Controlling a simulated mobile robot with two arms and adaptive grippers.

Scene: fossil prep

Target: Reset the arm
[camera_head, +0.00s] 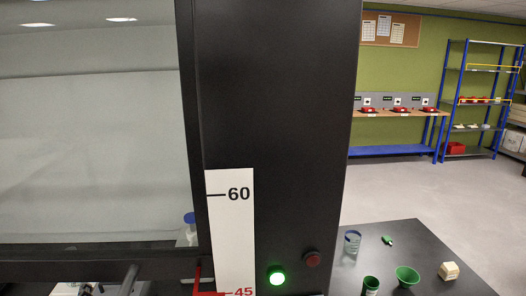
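No arm or gripper of mine can be made out for certain in the head view. A tall black cabinet post (275,110) fills the middle of the picture. It bears a white scale strip (231,235) marked 60 and, in red, 45. A lit green button (277,277) and an unlit red button (312,259) sit low on the post. Left of it is a large glass pane (90,150) with a dark lower frame. Small grey and metallic parts show below that frame at the bottom edge, too cut off to identify.
A dark table (410,240) at lower right holds a beaker (352,242), a green funnel (407,276), a green-rimmed container (371,285) and a cream block (449,270). Behind are a workbench (400,150) and blue shelving (460,100). The floor (390,190) between is clear.

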